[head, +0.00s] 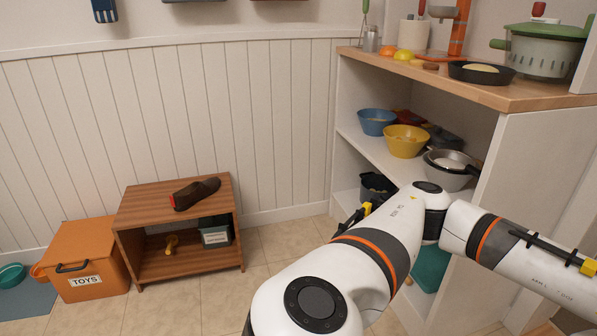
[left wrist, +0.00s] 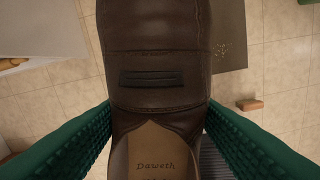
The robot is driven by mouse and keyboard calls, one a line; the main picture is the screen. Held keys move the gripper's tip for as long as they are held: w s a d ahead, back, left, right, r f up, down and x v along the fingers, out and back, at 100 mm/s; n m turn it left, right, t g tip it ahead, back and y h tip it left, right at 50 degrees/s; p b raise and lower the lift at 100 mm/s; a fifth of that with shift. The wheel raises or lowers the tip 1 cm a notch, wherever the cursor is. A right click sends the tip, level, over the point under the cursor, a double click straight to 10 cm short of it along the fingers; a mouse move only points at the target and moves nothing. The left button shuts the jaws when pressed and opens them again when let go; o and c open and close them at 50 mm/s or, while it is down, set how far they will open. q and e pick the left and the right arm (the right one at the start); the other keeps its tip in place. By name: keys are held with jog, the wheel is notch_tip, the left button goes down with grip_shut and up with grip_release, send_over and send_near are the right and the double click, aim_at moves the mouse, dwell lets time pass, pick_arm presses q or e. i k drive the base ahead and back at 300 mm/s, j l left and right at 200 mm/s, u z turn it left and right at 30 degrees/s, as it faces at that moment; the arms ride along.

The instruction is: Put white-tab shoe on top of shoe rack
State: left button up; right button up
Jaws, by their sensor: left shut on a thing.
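A dark brown leather shoe (left wrist: 157,50) fills the middle of the left wrist view. It has a dark strap across it and a tan insole marked "Daweth"; no white tab shows on the visible part. My left gripper (left wrist: 157,125) has its green ribbed fingers on both sides of this shoe, shut on it. In the head view the left gripper and held shoe are not visible. The wooden shoe rack (head: 142,207) stands on the floor by the wall. Another brown shoe (head: 196,192) lies on its top. My right gripper is not in view.
An orange toy box (head: 85,255) stands left of the rack. The rack's lower shelf holds a grey box (head: 215,232) and a small yellow object (head: 171,244). White shelving (head: 540,160) with bowls stands at right. The rack top has bare wood around the shoe.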

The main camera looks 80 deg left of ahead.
aim_at(155, 199)
jog(key=k+u, duration=0.1)
jog(key=u, duration=0.4)
jog(key=j+u, duration=0.1)
jog(key=u, duration=0.4)
jog(key=k+j+u, duration=0.1)
jog(key=u, duration=0.35)
jog(key=j+u, duration=0.1)
jog(key=j, duration=0.95)
jog(key=i+j+u, duration=0.1)
jog(key=j, duration=0.95)
jog(key=i+j, duration=0.1)
jog(key=j, duration=0.95)
jog(key=k+u, duration=0.05)
